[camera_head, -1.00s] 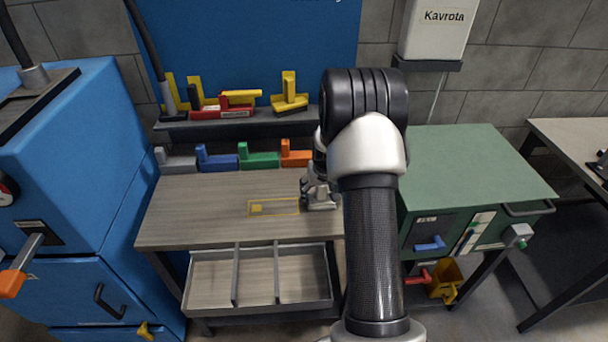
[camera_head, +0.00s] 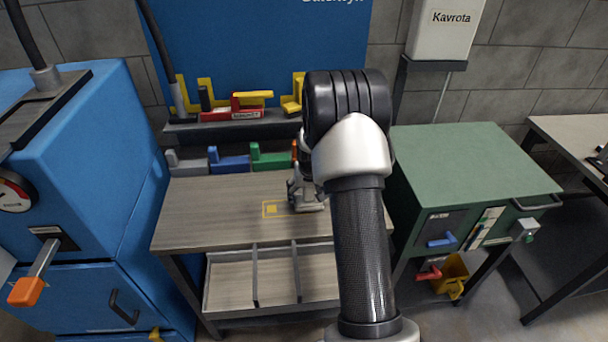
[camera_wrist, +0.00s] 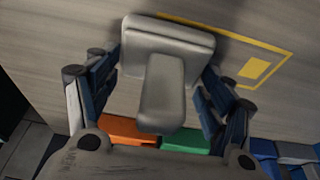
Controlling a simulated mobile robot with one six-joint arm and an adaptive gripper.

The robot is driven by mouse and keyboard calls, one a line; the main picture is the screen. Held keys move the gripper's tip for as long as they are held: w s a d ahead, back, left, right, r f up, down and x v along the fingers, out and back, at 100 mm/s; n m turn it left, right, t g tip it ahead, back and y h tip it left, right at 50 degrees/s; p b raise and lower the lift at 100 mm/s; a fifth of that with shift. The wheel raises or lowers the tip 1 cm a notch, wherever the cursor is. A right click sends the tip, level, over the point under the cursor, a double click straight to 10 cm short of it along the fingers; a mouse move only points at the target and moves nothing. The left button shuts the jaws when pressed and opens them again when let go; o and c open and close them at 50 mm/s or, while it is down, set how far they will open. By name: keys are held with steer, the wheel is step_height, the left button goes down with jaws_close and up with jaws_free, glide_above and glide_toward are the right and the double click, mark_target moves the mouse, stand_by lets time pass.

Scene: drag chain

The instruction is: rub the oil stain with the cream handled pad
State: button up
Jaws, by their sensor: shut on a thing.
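The pad's wide block and stubby handle show between the blue-lined fingers in the wrist view. In the head view my gripper (camera_head: 306,194) is low over the wooden bench top, with a pale part of the pad (camera_head: 311,207) below it. The pad overlaps one end of a yellow outlined rectangle (camera_head: 264,209); whether it touches the bench I cannot tell. No oil stain shows; the area beneath the pad and gripper is hidden.
Grey (camera_head: 186,164), blue (camera_head: 229,162) and green (camera_head: 270,158) handled blocks line the bench's back edge; an orange one (camera_wrist: 128,131) is beside the green. A small yellow square (camera_head: 271,209) lies inside the outline. A divided tray (camera_head: 254,275) is below the front edge. Bench left is clear.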

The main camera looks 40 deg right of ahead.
steer(key=r, duration=0.1)
steer(key=r+p, duration=0.1)
steer(key=r, duration=0.1)
steer(key=shift+s+d, duration=0.15)
steer(key=shift+d, duration=0.2)
steer(key=shift+r+p, duration=1.45)
steer(key=shift+r, duration=0.9)
